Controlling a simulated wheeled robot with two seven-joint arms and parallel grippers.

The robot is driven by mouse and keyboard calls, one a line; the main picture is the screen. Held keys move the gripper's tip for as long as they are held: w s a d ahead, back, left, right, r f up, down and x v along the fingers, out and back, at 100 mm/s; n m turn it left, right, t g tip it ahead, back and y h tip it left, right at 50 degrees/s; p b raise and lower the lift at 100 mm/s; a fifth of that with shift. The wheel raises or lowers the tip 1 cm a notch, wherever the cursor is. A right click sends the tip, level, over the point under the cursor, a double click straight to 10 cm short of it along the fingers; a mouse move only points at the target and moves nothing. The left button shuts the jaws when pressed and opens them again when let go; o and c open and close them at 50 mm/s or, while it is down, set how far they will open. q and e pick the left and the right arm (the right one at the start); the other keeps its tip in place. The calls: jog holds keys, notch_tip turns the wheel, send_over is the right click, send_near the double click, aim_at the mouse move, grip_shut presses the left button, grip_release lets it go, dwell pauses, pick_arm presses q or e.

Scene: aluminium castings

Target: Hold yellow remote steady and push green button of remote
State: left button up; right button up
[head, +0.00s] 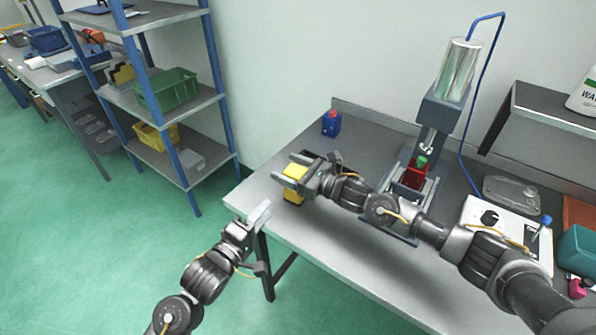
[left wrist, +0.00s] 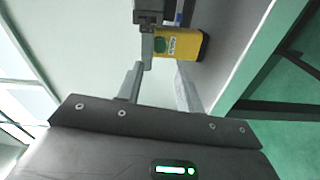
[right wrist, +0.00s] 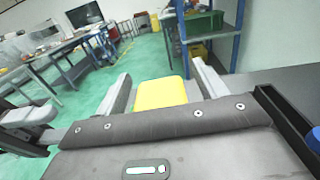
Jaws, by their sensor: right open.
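In the left wrist view the yellow remote (left wrist: 184,44) shows a green patch and a white label. In the right wrist view the yellow remote (right wrist: 160,93) lies between the two spread fingers, with a gap visible on each side. My left gripper (head: 260,216) is off the table's left edge, below and left of the remote. Its fingers are apart and empty, pointing toward the remote.
A blue box with a red top (head: 331,124) stands at the table's back. A white control box (head: 505,222) is further right. A shelf rack (head: 180,100) stands left.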

jog(key=c, duration=1.1)
pick_arm(q)
grip_shut()
pick_arm(e)
jog(key=shift+c, duration=0.2)
dwell(0.9)
